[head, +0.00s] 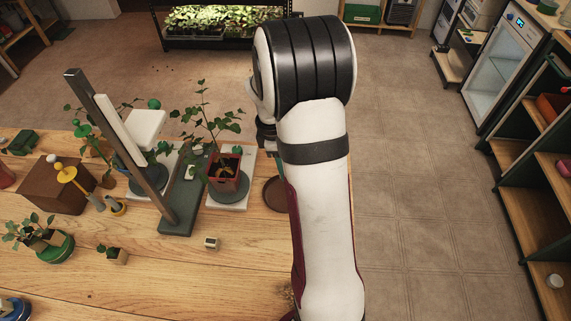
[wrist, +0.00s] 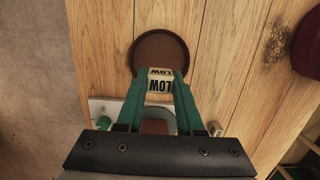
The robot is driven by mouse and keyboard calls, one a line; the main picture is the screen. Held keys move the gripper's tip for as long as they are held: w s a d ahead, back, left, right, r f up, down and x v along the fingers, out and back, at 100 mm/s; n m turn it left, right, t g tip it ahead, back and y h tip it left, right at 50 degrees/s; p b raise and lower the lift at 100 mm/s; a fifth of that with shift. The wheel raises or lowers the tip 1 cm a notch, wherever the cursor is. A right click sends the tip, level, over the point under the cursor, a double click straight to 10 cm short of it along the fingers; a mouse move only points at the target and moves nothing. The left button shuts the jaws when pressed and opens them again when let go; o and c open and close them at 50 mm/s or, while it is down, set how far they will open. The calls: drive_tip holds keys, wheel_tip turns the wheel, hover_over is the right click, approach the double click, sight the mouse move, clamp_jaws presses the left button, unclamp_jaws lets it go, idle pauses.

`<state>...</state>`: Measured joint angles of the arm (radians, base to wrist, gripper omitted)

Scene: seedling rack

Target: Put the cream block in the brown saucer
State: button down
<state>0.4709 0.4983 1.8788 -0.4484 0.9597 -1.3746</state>
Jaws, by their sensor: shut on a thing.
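A cream block with dark "LOW" lettering (wrist: 159,86) is held between the green fingertips of my gripper (wrist: 160,80) in the wrist view. The gripper is shut on it. The brown saucer (wrist: 160,48) is round and shows empty where visible, just beyond the block. The block overlaps its near rim in the picture; I cannot tell its height above it. In the head view the saucer (head: 273,194) sits at the table's right edge, partly hidden by my arm. My gripper is mostly hidden there, and the held block does not show.
A red-potted plant (head: 224,178) stands on a white scale (head: 238,203) left of the saucer. A grey post on a dark base (head: 177,222) stands further left. Another small cream block (head: 211,243) lies on the wooden table (head: 150,285). The table's front area is fairly clear.

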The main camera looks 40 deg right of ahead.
wheel_tip(320, 180, down, 9)
drive_tip(key=shift+f, duration=0.1)
idle(0.3)
drive_tip(key=shift+c, duration=2.3)
unclamp_jaws()
wheel_tip(320, 180, up, 7)
drive_tip(key=shift+r, duration=0.1)
